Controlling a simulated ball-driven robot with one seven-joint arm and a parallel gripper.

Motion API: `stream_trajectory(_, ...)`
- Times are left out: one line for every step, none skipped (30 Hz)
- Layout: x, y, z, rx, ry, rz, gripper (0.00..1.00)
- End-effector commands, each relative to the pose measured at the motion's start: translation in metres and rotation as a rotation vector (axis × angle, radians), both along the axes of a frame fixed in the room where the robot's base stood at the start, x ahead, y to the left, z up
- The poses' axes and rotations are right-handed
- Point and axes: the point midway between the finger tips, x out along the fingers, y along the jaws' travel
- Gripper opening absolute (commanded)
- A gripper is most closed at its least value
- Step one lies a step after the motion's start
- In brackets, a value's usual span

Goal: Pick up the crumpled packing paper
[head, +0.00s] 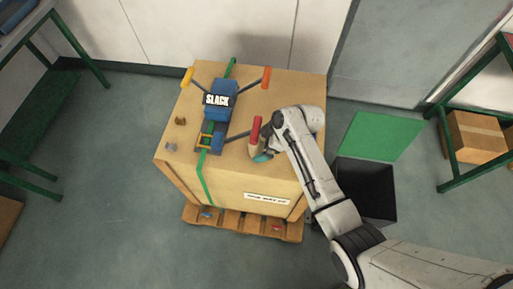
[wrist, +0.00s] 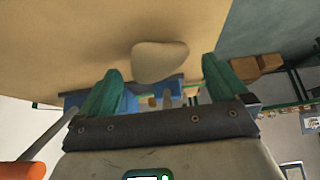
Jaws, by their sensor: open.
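A smooth beige lump (wrist: 160,60), which looks like the crumpled packing paper, shows in the wrist view just beyond and between my fingertips. My gripper (wrist: 161,72) is open, with one green finger on each side of the lump. I cannot tell whether either finger touches it. In the head view my gripper (head: 262,157) is low over the right front part of the large box top (head: 285,90). A small beige patch (head: 254,147) beside it, below a red handle, may be the same lump; my arm hides much of this spot.
A blue strap tool (head: 221,100) marked SLACK sits on the box along a green strap (head: 207,180). Its red handle (head: 256,127) is close to my gripper. Small brown (head: 180,121) and grey (head: 171,146) pieces lie at left. A dark open bin (head: 366,190) stands right.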

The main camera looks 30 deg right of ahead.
Motion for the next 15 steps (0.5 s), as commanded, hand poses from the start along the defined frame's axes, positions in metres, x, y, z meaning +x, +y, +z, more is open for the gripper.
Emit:
stream_trajectory(0.002,0.003,-0.010,0.000,0.000,0.001,1.00)
stream_trajectory(0.003,0.004,-0.013,0.000,0.000,0.001,1.00)
stream_trajectory(0.004,0.005,-0.018,0.000,0.000,0.001,1.00)
stream_trajectory(0.005,0.007,-0.021,0.000,0.000,0.001,1.00)
stream_trajectory(0.006,0.008,-0.024,0.000,0.000,0.001,1.00)
stream_trajectory(0.008,0.010,-0.029,0.000,0.000,0.002,1.00)
stream_trajectory(0.009,0.012,-0.031,0.000,0.000,0.002,1.00)
stream_trajectory(0.010,0.013,-0.033,0.000,0.000,0.002,1.00)
stream_trajectory(0.011,0.015,-0.035,0.000,0.000,0.002,1.00)
stream_trajectory(0.012,0.015,-0.036,-0.001,-0.001,0.002,1.00)
stream_trajectory(0.013,0.016,-0.036,0.000,0.000,0.001,1.00)
stream_trajectory(0.013,0.016,-0.036,0.000,0.000,0.001,1.00)
stream_trajectory(0.013,0.016,-0.035,0.000,0.000,0.000,1.00)
stream_trajectory(0.013,0.016,-0.035,0.000,0.000,0.000,1.00)
stream_trajectory(0.013,0.016,-0.034,0.000,-0.001,-0.001,1.00)
